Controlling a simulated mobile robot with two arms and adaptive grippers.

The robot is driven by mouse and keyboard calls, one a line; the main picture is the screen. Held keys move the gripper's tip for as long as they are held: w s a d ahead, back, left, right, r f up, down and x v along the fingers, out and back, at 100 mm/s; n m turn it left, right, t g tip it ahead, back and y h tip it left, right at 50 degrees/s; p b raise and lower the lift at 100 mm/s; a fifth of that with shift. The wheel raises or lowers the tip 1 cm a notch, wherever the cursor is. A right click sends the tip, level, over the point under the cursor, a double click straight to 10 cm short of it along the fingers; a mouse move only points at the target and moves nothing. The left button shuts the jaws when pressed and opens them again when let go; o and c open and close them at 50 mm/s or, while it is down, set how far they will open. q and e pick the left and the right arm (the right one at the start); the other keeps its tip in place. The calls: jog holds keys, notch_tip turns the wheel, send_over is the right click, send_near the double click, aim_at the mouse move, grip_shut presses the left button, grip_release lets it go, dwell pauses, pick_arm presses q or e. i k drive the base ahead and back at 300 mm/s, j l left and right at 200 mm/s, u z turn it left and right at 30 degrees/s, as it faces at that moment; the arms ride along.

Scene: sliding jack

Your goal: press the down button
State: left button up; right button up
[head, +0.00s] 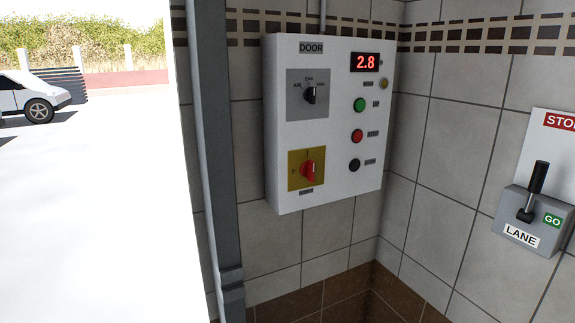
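A white control box (334,190) marked DOOR hangs on the tiled wall. On its right side is a column of three round buttons: green (360,105) on top, red (357,136) in the middle and black (355,165) at the bottom. Each has a small label to its right, too small to read, so I cannot tell by text which is the down button. A red display (365,62) above them reads 2.8. Neither of my grippers is in view.
The box also carries a black selector knob (310,95) and a red rotary switch (309,171) on a yellow plate. A grey LANE lever box (530,222) is on the right wall. A grey post (212,150) stands left of the box, beside an opening outdoors with a white car (35,97).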

aim_at(355, 165)
jog(key=i+l+z, duration=0.1)
jog(key=i, duration=0.65)
jog(key=i+l+z, duration=0.1)
jog(key=i, duration=0.7)
